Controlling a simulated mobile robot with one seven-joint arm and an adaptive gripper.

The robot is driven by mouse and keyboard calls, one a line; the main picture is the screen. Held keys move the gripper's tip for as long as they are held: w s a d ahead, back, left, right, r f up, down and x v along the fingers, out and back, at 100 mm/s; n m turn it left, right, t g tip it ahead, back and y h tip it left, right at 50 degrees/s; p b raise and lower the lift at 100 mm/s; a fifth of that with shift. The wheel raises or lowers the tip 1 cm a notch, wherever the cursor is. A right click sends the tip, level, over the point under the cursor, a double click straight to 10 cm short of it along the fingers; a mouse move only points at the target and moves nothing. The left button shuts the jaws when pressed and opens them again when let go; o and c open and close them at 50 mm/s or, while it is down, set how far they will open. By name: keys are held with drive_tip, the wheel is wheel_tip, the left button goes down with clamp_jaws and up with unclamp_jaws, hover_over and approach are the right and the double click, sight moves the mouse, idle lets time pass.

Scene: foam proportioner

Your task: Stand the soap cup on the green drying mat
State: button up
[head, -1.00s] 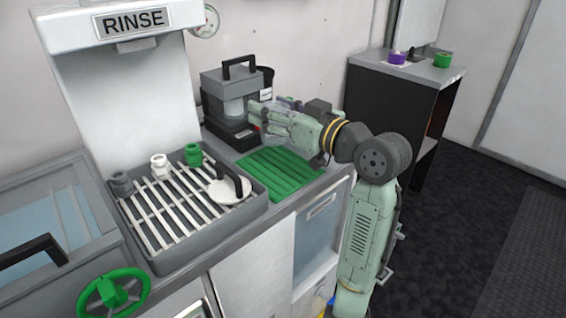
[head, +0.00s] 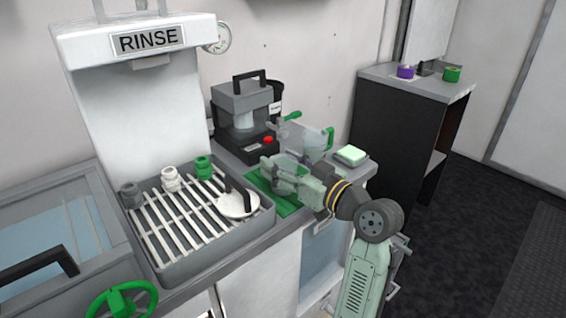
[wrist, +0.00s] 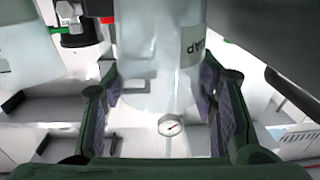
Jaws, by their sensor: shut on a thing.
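A dark machine with a red button (head: 268,139) stands behind the mat. A clear item with a green handle (head: 318,140) and a pale green block (head: 350,155) are behind and right of my gripper.

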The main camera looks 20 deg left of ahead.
drive_tip(key=o, duration=1.1)
drive_tip(key=shift+f, duration=0.1)
drive_tip(key=shift+c, duration=0.2)
drive_tip(key=shift+r, duration=0.25)
drive_tip(key=b+v, duration=0.2)
drive_tip(key=v, duration=1)
drive_tip(key=shift+f, duration=0.15)
